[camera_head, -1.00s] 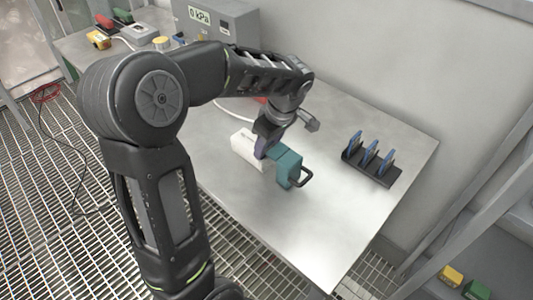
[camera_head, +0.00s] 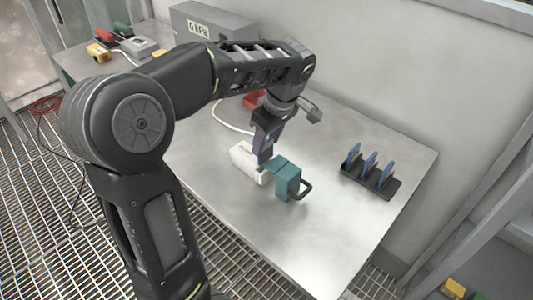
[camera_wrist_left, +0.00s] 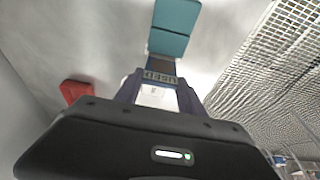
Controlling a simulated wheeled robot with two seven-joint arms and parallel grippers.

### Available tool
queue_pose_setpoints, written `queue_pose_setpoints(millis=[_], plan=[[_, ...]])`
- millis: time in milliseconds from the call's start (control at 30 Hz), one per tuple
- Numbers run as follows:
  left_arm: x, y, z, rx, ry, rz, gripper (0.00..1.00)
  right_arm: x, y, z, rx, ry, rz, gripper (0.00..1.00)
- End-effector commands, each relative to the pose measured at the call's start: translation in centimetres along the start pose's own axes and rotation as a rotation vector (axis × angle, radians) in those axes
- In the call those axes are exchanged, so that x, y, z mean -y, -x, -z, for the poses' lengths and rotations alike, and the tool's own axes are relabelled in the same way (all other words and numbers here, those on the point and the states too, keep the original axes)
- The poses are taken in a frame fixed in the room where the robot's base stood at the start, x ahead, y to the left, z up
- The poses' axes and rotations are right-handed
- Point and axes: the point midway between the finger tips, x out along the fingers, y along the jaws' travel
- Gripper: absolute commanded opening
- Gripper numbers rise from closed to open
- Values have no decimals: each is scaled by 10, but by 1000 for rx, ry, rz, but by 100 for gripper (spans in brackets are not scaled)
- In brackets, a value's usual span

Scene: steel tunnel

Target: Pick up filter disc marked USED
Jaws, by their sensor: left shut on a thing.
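The filter disc marked USED (camera_wrist_left: 160,77) shows in the left wrist view as a dark edge with its lettering, between my fingers. My left gripper (camera_head: 262,160) is shut on it, pointing down at the white housing (camera_head: 243,160) on the table. The housing's teal part (camera_head: 287,177), with a dark handle, is just right of the fingers; it also shows in the wrist view (camera_wrist_left: 172,30). The fingers hide most of the disc in the head view. I cannot tell whether it is clear of the housing. My right gripper is not in view.
A black rack (camera_head: 371,178) with blue-edged discs stands at the table's right. A grey meter box (camera_head: 213,22) reading 0 kPa stands at the back. A red object (camera_head: 254,100) lies behind my wrist. The steel table's front right (camera_head: 330,235) is clear.

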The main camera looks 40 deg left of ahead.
Motion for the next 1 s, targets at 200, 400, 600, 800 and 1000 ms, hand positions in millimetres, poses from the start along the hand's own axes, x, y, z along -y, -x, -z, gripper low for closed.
queue_pose_setpoints(millis=[200,400,600,800,1000], plan=[[0,33,9,0,1,-1,8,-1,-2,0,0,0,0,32],[0,40,11,1,0,1,8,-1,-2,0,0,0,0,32],[0,39,11,1,0,1,8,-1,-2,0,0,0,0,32],[0,39,11,1,0,1,8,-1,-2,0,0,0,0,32],[0,39,11,1,0,1,8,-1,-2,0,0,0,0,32]])
